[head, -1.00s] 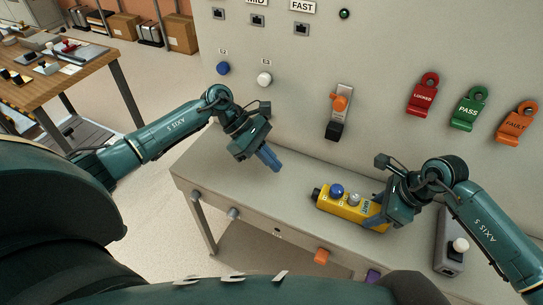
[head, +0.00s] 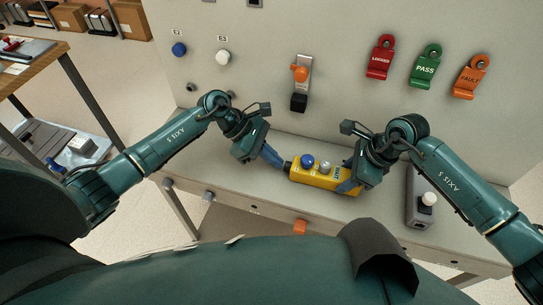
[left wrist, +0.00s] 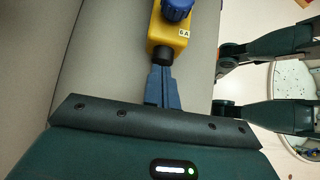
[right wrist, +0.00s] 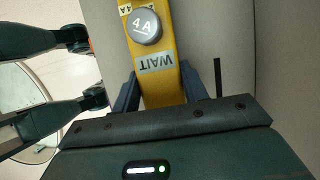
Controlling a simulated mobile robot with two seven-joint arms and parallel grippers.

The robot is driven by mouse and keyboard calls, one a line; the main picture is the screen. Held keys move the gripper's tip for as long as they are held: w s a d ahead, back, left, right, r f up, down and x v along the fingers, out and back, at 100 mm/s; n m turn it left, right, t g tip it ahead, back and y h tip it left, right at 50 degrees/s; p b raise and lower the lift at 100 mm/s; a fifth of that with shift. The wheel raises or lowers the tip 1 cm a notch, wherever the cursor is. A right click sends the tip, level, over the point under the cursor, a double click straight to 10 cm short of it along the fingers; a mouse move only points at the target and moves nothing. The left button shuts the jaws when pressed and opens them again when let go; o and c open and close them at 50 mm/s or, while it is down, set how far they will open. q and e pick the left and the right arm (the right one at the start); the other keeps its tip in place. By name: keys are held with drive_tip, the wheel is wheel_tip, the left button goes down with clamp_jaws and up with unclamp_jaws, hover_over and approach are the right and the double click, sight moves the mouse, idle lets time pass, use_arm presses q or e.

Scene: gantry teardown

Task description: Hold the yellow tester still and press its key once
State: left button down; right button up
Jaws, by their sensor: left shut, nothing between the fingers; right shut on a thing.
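The yellow tester (head: 319,182) lies on the grey ledge with a blue button (head: 307,161) and a grey button (head: 325,167) on top. A "6 A" label (left wrist: 184,33) is near the blue button (left wrist: 176,9) in the left wrist view. My right gripper (head: 350,186) is shut on the tester's right end, one finger on each side. My left gripper (head: 281,163) is shut and empty, its tips close to the tester's black left end; whether they touch is unclear.
A grey box with a white knob (head: 428,199) stands on the ledge right of my right gripper. The panel behind carries an orange-handled switch (head: 300,74) and red, green and orange tags (head: 428,65). The ledge (head: 220,172) is clear at left.

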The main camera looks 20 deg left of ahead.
use_arm(q)
drive_tip(key=shift+d, duration=1.05)
use_arm(e)
drive_tip(key=shift+a, duration=0.1)
drive_tip(key=shift+s, duration=0.1)
drive_tip(key=shift+a, duration=0.1)
use_arm(q)
drive_tip(key=shift+a, duration=0.4)
drive_tip(key=a, duration=0.3)
drive_tip(key=shift+a, duration=0.25)
drive_tip(key=v, duration=1)
drive_tip(key=shift+a, duration=0.2)
use_arm(e)
drive_tip(key=shift+d, duration=0.2)
use_arm(q)
drive_tip(key=shift+w, duration=0.15)
use_arm(e)
drive_tip(key=o, duration=1.2)
